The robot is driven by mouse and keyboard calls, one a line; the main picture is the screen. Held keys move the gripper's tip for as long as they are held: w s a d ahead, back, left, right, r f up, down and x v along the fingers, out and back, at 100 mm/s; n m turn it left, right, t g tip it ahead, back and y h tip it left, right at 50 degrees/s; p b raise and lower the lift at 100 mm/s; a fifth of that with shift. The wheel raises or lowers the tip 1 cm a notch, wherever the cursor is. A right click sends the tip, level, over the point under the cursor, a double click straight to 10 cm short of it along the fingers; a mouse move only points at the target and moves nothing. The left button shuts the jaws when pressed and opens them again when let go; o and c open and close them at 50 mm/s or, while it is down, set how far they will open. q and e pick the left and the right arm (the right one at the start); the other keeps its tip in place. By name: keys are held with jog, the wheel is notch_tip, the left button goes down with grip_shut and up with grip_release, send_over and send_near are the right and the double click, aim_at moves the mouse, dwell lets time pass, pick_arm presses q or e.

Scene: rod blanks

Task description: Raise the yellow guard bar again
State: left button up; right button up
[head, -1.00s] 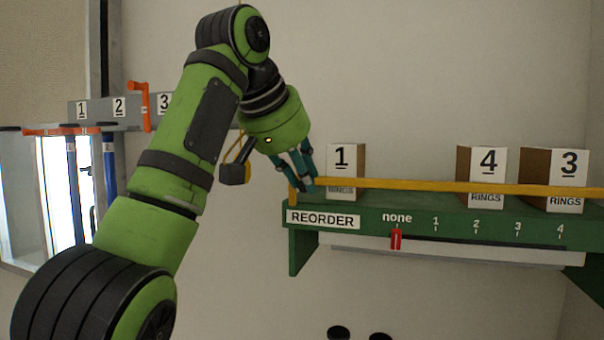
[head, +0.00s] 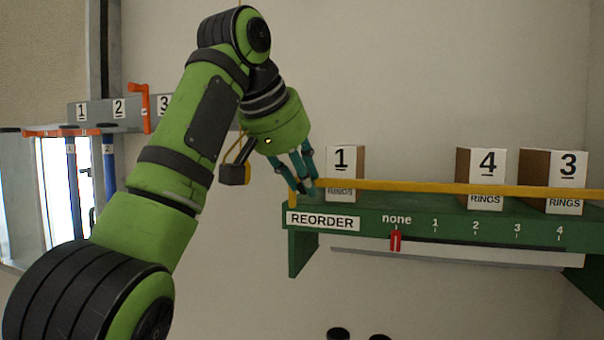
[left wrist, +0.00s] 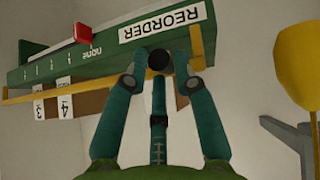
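The yellow guard bar (head: 420,187) runs level along the front of the green shelf (head: 300,244), across the lower part of the boxes. Its left end turns down in a short yellow upright. In the left wrist view the bar (left wrist: 60,88) passes behind my fingers. My left gripper (head: 302,189) is at the bar's left end, with its teal fingers pointing down. In the left wrist view the fingertips (left wrist: 160,60) are bent inward and close together at the bar, beside the upright. Whether they grip it is hidden. My right gripper is not in view.
Boxes marked 1 (head: 341,165), 4 (head: 486,170) and 3 (head: 567,172) stand behind the bar. A red pointer (head: 395,241) is at "none" on the REORDER scale. A yellow and black item (head: 234,174) hangs left of the gripper. A numbered grey rail (head: 95,112) is farther left.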

pick_arm(q)
jog(key=shift+o, duration=0.3)
jog(key=shift+f, duration=0.35)
jog(key=shift+w+r, duration=0.15)
jog(key=v, duration=0.7)
jog(key=shift+r, duration=0.15)
jog(key=shift+a, duration=0.1)
